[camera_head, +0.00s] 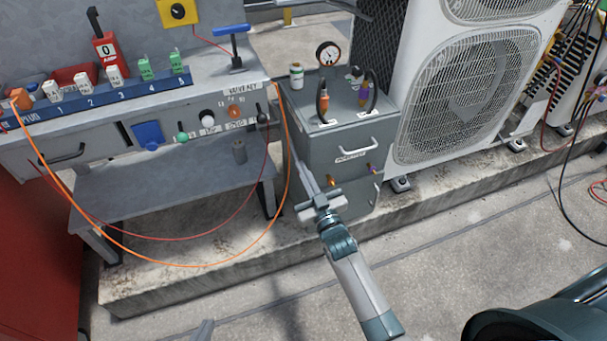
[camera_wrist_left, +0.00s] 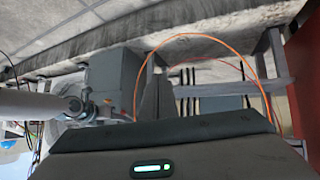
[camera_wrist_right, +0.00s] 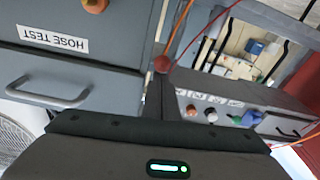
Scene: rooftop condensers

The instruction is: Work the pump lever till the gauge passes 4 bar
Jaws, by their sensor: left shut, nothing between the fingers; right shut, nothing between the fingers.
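The round gauge (camera_head: 328,55) stands on the grey cabinet; its needle is too small to read. No pump lever can be made out for certain. My right gripper (camera_head: 300,160) is shut and empty, in front of the cabinet's left side. In the right wrist view its closed fingers (camera_wrist_right: 158,90) point towards a small red ball (camera_wrist_right: 162,64); I cannot tell whether they touch, or what the ball belongs to.
The cabinet (camera_head: 322,150) labelled HOSE TEST (camera_wrist_right: 52,39) carries looped hoses and a can (camera_head: 296,75). A bench (camera_head: 120,112) with knobs and a blue T-handle (camera_head: 232,32) stands left. An orange hose (camera_head: 200,265) hangs in front. A condenser (camera_head: 470,95) stands right.

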